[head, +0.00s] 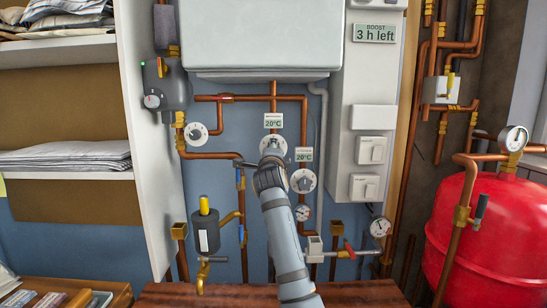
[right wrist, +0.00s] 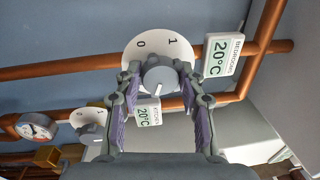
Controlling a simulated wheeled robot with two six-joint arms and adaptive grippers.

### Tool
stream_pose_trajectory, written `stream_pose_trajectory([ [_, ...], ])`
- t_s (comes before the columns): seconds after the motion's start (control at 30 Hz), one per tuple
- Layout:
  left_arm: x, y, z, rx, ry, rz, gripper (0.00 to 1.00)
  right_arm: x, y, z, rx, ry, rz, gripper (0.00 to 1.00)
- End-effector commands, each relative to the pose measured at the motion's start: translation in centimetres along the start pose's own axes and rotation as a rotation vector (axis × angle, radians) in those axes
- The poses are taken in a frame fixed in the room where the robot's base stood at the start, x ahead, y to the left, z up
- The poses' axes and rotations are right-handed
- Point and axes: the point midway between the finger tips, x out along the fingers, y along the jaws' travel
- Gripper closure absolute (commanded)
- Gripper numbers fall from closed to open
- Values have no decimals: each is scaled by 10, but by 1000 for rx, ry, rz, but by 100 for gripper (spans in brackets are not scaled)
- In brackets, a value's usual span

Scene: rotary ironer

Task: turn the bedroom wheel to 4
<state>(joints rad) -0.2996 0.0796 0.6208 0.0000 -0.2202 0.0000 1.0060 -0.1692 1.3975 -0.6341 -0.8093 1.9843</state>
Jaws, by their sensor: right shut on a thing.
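The bedroom wheel (head: 273,143) is a grey knob on a round white dial, below the label reading 20°C (head: 273,121). My right gripper (head: 268,163) reaches up to it from below and covers part of the dial. In the right wrist view the fingers of my right gripper (right wrist: 160,88) are shut on the sides of the bedroom wheel (right wrist: 158,74). Its dial shows 0 and 1 at the top of that view; other numbers are not readable. A pale mark on the knob points roughly downward there, away from 0 and 1. My left gripper is not in view.
The kitchen wheel (head: 304,181) sits close by at the lower right, under its own 20°C label (head: 304,154). Another white dial (head: 196,133) is to the left. Copper pipes (head: 230,98) run around them. A white boiler (head: 262,38) hangs above, a red tank (head: 490,230) stands right.

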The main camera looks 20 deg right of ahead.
Motion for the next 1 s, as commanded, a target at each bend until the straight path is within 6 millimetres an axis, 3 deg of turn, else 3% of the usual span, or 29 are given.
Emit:
stream_pose_trajectory([
  [0.4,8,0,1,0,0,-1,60,0,-3,2,174,11,0,92],
  [0.93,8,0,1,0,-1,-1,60,0,-6,1,197,12,-5,92],
  [0.97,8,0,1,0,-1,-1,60,0,-6,1,197,12,-5,59],
  [1.0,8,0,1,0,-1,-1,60,0,-6,1,197,12,-5,54],
])
